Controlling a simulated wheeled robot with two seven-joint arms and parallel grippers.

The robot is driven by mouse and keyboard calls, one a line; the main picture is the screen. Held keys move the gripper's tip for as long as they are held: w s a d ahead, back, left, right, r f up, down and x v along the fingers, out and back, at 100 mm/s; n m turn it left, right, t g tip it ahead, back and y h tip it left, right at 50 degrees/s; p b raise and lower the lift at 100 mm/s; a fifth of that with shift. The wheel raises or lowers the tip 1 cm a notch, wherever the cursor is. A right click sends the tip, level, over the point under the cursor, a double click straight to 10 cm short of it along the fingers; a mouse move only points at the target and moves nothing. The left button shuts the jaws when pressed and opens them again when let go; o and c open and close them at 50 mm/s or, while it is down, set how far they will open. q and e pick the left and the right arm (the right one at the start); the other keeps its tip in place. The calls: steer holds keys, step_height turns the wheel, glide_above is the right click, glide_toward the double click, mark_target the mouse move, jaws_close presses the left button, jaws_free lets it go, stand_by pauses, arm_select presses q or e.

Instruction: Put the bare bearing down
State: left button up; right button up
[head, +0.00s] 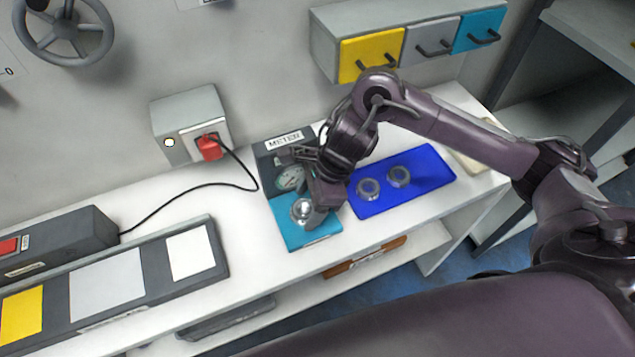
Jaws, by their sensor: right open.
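A silver bearing (301,209) rests on the cyan pad (312,236) of the meter (271,165), below its round dial (290,178). My right gripper (311,213) is open, right at this bearing, and covers part of it. Whether its fingers touch the bearing cannot be told. My left gripper is not in view.
A dark panel with a yellow (22,314), a grey (107,285) and a white square (190,252) lies at the left. A black cable (180,191) runs across the white table (232,237) from a red plug (209,147). Yellow, grey and cyan drawers (372,57) hang at the back.

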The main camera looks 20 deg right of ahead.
steer(key=p+v, duration=0.1)
steer(key=v, duration=1)
steer(key=shift+d+r, duration=0.2)
steer(key=shift+r, duration=0.15)
steer(key=shift+s, duration=0.1)
